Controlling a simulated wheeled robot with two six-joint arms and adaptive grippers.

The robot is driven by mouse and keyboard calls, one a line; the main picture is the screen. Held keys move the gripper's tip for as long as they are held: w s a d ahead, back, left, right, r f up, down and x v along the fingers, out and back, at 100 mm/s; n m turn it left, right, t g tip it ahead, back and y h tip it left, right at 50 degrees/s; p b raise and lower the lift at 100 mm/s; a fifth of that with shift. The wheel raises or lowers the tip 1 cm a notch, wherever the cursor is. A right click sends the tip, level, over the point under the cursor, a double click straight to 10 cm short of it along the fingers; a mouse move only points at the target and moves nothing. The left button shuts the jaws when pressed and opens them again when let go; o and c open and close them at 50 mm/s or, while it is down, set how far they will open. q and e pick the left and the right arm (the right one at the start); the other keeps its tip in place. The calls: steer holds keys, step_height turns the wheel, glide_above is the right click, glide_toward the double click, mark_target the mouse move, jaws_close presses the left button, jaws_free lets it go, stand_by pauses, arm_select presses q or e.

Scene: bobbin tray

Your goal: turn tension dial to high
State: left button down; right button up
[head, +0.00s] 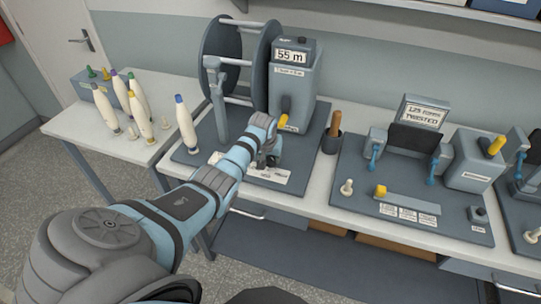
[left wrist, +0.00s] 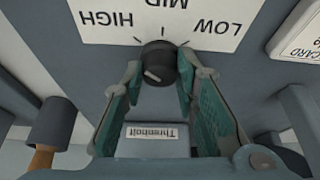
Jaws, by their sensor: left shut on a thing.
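The tension dial (left wrist: 158,62) is a dark round knob with a short pale mark. It sits below a white label (left wrist: 215,40) reading HIGH, MID and LOW, upside down in the left wrist view. I cannot tell which word the mark points to. My left gripper (left wrist: 157,80) is shut on the dial, with a green-padded finger on each side. In the head view my left gripper (head: 266,160) is at the front of the winder base, beside the label (head: 270,176), and mostly hides the dial. My right gripper is not in view.
The grey winder (head: 295,85) with a "55 m" display and a large reel (head: 205,60) stand behind the gripper. A cup with a wooden handle (head: 333,135) is to the right. White bobbins (head: 105,112) stand at left. A twisting station (head: 360,185) fills the right.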

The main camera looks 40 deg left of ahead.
arm_select(q)
steer(key=c, duration=1.3)
jaws_free()
steer(key=v, duration=1.2)
steer(key=shift+w, duration=0.1)
